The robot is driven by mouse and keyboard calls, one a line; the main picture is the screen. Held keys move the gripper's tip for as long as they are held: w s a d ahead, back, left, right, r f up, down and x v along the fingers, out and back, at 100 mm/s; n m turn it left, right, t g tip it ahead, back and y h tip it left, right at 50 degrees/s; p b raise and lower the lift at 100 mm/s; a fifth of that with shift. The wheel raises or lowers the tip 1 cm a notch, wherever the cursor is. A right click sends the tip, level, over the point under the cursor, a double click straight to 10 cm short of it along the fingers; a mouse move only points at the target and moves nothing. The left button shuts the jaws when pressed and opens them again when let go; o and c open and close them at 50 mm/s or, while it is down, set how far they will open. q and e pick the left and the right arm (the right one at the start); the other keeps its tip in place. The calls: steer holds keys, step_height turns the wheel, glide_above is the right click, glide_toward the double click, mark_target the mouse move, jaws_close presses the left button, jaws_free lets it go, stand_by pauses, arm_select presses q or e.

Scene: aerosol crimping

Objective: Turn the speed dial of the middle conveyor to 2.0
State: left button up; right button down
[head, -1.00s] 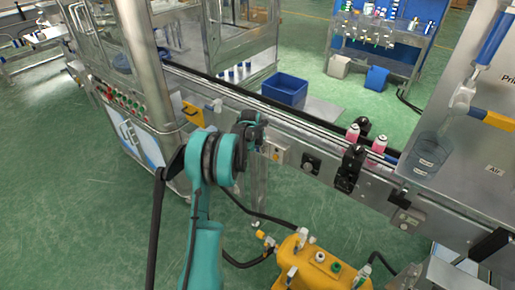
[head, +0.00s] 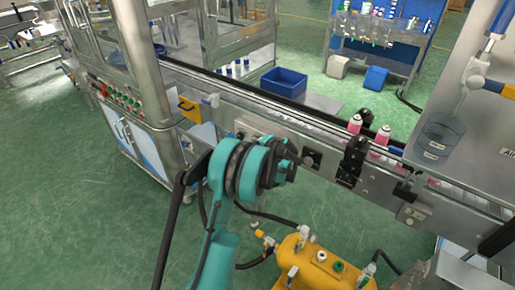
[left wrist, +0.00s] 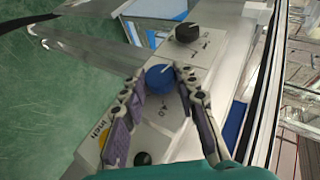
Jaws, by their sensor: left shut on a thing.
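A blue dial (left wrist: 160,77) with a pale pointer line sits on a grey panel on the conveyor's side, in the left wrist view. My left gripper (left wrist: 161,74) has its two fingers on either side of the dial, shut on it. In the head view my left gripper (head: 290,165) is at the front side of the conveyor (head: 235,115) and hides the blue dial. A black knob (left wrist: 187,32) stands on the panel beyond the blue one. The scale markings are too small to read. My right gripper is not in view.
Pink-bodied cans (head: 355,124) stand on the conveyor to the right, beside black fittings (head: 352,160). A yellow tank (head: 310,262) with valves and hoses stands below. A blue crate (head: 283,86) is behind the conveyor. Green floor is open at left.

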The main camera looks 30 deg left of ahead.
arm_select(q)
steer(key=shift+d+f+m+t+y+b, duration=0.1)
steer(key=shift+f+m+t+y+b, duration=0.1)
steer(key=shift+y+b, duration=0.4)
steer(key=shift+f+m+t+y+b, duration=0.1)
steer(key=shift+m+y+b, duration=0.1)
steer(key=shift+y+b, duration=0.4)
steer(key=o, duration=1.2)
steer(key=shift+c, duration=0.2)
steer(key=shift+r, duration=0.1)
steer(key=v, duration=1.2)
steer(key=shift+f, duration=0.2)
